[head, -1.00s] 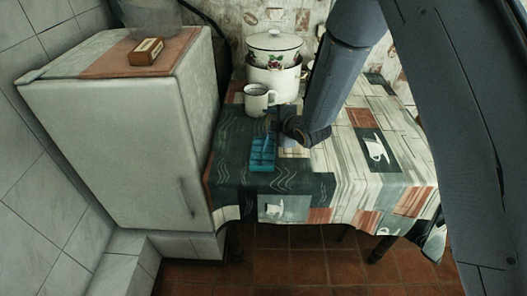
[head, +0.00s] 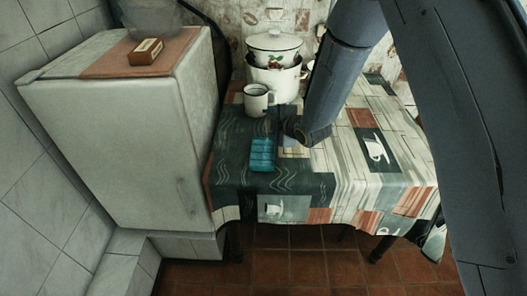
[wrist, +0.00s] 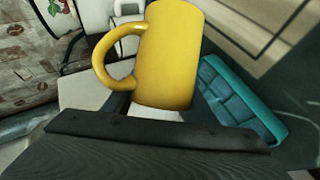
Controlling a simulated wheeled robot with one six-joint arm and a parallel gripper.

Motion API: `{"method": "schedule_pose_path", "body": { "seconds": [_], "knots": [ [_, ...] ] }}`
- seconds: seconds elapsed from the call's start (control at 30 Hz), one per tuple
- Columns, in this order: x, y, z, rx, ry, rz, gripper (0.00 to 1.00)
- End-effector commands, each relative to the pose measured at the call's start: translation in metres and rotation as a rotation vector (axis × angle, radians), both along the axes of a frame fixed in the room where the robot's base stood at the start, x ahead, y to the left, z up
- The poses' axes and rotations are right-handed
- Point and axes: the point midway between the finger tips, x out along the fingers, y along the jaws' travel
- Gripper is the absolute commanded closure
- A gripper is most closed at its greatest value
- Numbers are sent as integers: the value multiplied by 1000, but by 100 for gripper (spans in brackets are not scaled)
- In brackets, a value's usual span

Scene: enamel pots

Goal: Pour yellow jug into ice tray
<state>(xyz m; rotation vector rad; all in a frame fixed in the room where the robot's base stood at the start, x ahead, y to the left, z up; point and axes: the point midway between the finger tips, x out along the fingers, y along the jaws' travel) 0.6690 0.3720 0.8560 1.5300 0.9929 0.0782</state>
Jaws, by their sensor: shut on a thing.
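The yellow jug (wrist: 168,55) shows large in the wrist view, its handle to the left. My gripper (wrist: 160,108) is shut on it near its lower end. The jug's opening is not visible, and I cannot tell how far it is tilted. The teal ice tray (wrist: 240,103) lies right of the jug in the wrist view. In the head view the ice tray (head: 262,155) lies on the dark part of the tablecloth, just left of my arm's end. The jug and gripper are hidden behind my arm there.
A white mug (head: 256,101) stands behind the tray. Beyond it is a white enamel pot (head: 276,80) with another lidded pot (head: 273,46) on top. The fridge (head: 125,130) stands left of the table. The tablecloth's (head: 345,180) right and front areas are clear.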

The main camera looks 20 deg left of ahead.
Motion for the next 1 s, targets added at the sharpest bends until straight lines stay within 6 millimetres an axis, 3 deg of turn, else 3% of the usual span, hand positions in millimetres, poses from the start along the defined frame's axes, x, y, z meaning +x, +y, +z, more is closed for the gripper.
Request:
{"method": "schedule_pose_path", "body": {
  "seconds": [0.23, 0.57, 1.0],
  "knots": [
    [2, 0, -11, 92, 137, 3, 86],
    [2, 0, -6, 130, 195, 7, 86],
    [8, -4, 4, 258, 397, 12, 86]
  ]
}}
